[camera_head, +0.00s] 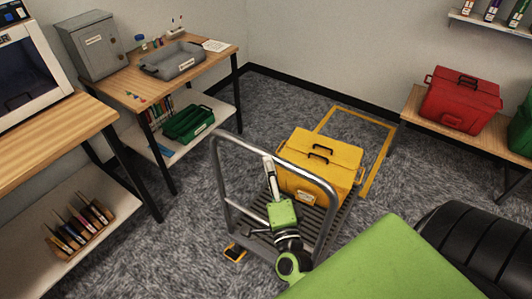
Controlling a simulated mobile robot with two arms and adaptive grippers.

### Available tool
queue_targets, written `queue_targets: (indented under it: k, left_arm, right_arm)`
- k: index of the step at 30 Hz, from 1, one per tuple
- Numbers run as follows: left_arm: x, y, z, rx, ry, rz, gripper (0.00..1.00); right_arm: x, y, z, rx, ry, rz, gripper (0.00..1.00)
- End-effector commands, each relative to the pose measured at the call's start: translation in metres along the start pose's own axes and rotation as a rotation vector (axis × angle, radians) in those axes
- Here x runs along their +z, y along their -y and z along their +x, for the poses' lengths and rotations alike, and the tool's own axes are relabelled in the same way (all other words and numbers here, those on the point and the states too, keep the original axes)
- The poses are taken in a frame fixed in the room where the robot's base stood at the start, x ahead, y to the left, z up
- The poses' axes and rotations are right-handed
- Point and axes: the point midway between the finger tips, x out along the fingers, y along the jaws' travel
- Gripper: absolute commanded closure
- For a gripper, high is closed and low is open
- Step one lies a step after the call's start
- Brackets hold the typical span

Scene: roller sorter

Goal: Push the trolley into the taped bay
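The trolley (228,192) has a grey tubular push handle and a ribbed flat deck. A large yellow box (325,150) with dark handles stands on its deck. The taped bay (372,172) is a yellow tape outline on the carpet behind the trolley. The trolley's front part seems to be at or near the bay's near side; the box hides the exact overlap. My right gripper (268,162) is at the trolley's handle side, close to the upper bar. Its fingers are too small to read, and I cannot tell contact. My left gripper is out of view.
A wooden table (215,62) with a lower shelf stands left, a workbench (50,130) nearer. A bench (425,124) with a red box (460,98) is right of the bay.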

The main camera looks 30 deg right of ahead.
Motion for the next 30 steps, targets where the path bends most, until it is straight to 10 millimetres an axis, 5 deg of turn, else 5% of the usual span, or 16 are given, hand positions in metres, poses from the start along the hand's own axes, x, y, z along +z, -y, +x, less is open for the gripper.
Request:
queue_targets:
  k: [16,30]
  left_arm:
    - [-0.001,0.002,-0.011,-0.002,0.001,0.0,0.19]
    - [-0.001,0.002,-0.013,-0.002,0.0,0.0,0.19]
  right_arm:
    - [0.0,0.001,0.045,-0.001,0.001,-0.001,0.66]
    - [0.0,0.0,0.055,0.0,0.001,0.0,0.66]
